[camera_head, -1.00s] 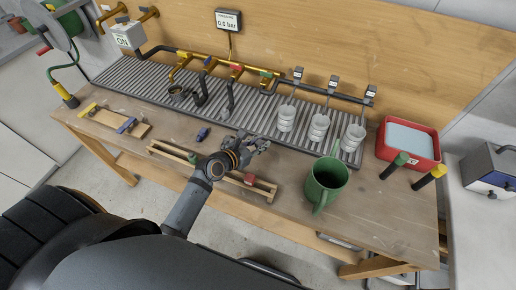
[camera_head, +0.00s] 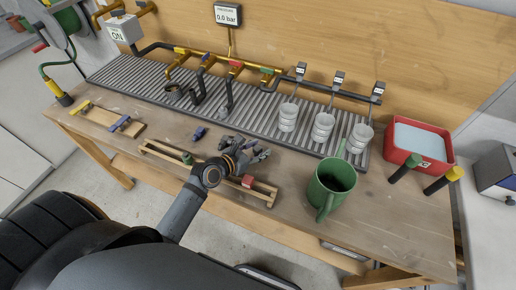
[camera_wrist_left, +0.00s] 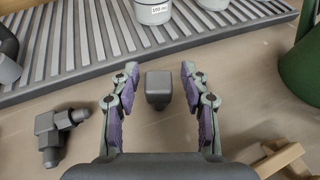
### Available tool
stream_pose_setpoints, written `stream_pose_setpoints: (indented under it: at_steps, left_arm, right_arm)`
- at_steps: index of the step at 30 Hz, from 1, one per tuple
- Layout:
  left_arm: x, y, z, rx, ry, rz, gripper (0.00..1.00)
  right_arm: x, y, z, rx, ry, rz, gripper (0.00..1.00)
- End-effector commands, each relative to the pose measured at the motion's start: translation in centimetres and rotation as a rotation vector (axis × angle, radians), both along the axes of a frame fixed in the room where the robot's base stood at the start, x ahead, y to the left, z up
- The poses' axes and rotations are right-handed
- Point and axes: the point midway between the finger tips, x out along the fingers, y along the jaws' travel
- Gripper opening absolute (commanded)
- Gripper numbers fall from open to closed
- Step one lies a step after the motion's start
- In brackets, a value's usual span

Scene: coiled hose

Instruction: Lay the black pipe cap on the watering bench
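The black pipe cap (camera_wrist_left: 158,88) is a small dark block with rounded edges in the left wrist view. It appears to lie on the wooden watering bench (camera_head: 395,225), just in front of the ribbed grey drain tray. My left gripper (camera_wrist_left: 158,92) is open around it, one finger on each side with a visible gap to both. In the head view my left gripper (camera_head: 256,152) is low over the middle of the bench and hides the cap. My right gripper is not in view.
A dark elbow fitting (camera_wrist_left: 60,130) lies left of the gripper. White cups (camera_head: 323,127) stand on the drain tray (camera_head: 130,75). A red tub (camera_head: 395,153) is farther right.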

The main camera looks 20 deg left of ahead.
Motion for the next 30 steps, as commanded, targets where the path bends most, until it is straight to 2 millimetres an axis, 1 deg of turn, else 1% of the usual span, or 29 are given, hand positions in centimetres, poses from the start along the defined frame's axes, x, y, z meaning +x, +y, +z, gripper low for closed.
stream_pose_setpoints:
  at_steps: [8, 11, 14, 17, 18, 21, 24, 27, 30]
  left_arm:
    - [0.0, 0.0, 0.3, 0.000, -0.001, 0.000, 0.46]
    - [-1.2, 0.6, 0.8, 0.005, 0.002, -0.001, 0.46]
    - [-3.2, 1.3, 1.8, 0.006, 0.004, -0.005, 0.46]
    - [-5.4, 2.1, 3.0, 0.006, 0.006, -0.007, 0.46]
    - [-6.3, 2.5, 3.5, 0.008, 0.006, -0.005, 0.46]
    - [-8.1, 3.2, 4.3, 0.004, 0.006, -0.007, 0.46]
    - [-9.4, 3.8, 4.9, 0.003, 0.005, -0.003, 0.46]
    - [-10.1, 4.1, 5.0, 0.001, 0.002, -0.002, 0.46]
    - [-10.3, 4.2, 5.0, -0.001, 0.000, -0.002, 0.46]
  right_arm:
    - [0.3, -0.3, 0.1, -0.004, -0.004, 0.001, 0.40]
    - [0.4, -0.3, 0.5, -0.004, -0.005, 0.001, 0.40]
    - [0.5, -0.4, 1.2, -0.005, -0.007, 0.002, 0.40]
    - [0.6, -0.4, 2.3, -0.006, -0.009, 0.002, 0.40]
    - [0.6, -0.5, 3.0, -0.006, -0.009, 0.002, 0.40]
    - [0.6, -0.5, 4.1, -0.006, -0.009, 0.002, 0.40]
    - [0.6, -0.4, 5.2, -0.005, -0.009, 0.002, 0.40]
    - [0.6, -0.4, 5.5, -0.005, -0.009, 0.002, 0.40]
    - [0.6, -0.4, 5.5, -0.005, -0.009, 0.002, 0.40]
